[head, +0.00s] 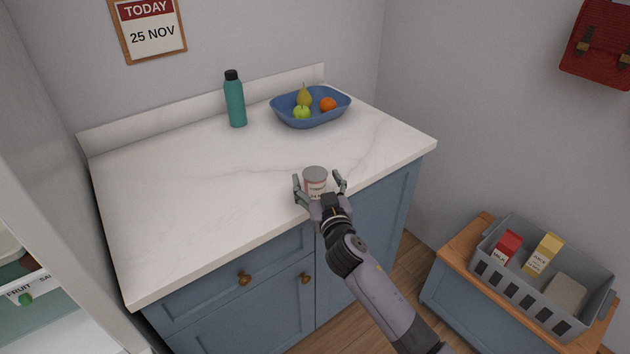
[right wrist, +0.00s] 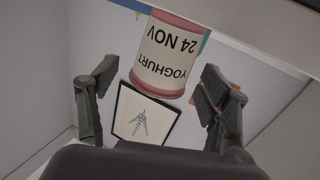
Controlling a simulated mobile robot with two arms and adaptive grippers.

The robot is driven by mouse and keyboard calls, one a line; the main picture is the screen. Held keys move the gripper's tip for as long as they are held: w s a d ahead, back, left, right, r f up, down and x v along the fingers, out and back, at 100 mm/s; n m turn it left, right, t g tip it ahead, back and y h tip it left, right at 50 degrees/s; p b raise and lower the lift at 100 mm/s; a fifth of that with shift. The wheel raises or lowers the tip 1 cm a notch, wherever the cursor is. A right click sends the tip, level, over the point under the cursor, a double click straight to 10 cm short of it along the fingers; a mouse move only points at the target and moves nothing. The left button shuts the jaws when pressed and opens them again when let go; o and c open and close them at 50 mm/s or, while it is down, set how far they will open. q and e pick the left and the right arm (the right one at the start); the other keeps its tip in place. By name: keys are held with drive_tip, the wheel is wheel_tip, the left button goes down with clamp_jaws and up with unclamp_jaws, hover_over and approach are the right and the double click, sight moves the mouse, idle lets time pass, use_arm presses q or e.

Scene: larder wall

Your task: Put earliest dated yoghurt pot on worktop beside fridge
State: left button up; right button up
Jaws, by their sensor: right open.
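The yoghurt pot (head: 315,177) stands upright on the white worktop (head: 190,210), near its front edge. In the right wrist view the pot (right wrist: 170,55) has a pink rim and a white label that reads YOGHURT 24 NOV, upside down. My right gripper (head: 320,186) is open, with a finger on either side of the pot. In the right wrist view both fingers are spread and clear of the pot. My left gripper is not in view. The fridge (head: 45,165) is at the left, only partly visible, with a shelf label reading FRUIT.
A teal bottle (head: 235,102) and a blue fruit bowl (head: 312,114) stand at the back of the worktop. A wall calendar (head: 150,27) reads TODAY 25 NOV. A grey crate (head: 533,296) with cartons sits on a low unit at the right. The worktop's left half is clear.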

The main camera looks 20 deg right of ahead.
sight(315, 174)
drive_tip(key=shift+w+f, duration=0.1)
drive_tip(key=shift+w, duration=1.05)
drive_tip(key=shift+s, duration=0.1)
drive_tip(key=c, duration=1.4)
drive_tip(key=shift+r, duration=0.6)
drive_tip(key=shift+c, duration=0.2)
wheel_tip(315, 174, up, 18)
drive_tip(key=p, duration=0.1)
drive_tip(key=s+f, duration=0.5)
drive_tip(key=s, duration=0.5)
drive_tip(key=s+f, duration=0.6)
drive_tip(key=s, duration=0.4)
drive_tip(key=s+f+y, duration=0.1)
drive_tip(key=s+f, duration=0.4)
drive_tip(key=s, duration=0.6)
drive_tip(key=shift+a+f+n, duration=0.3)
drive_tip(key=shift+a+f, duration=0.1)
drive_tip(key=shift+a, duration=0.05)
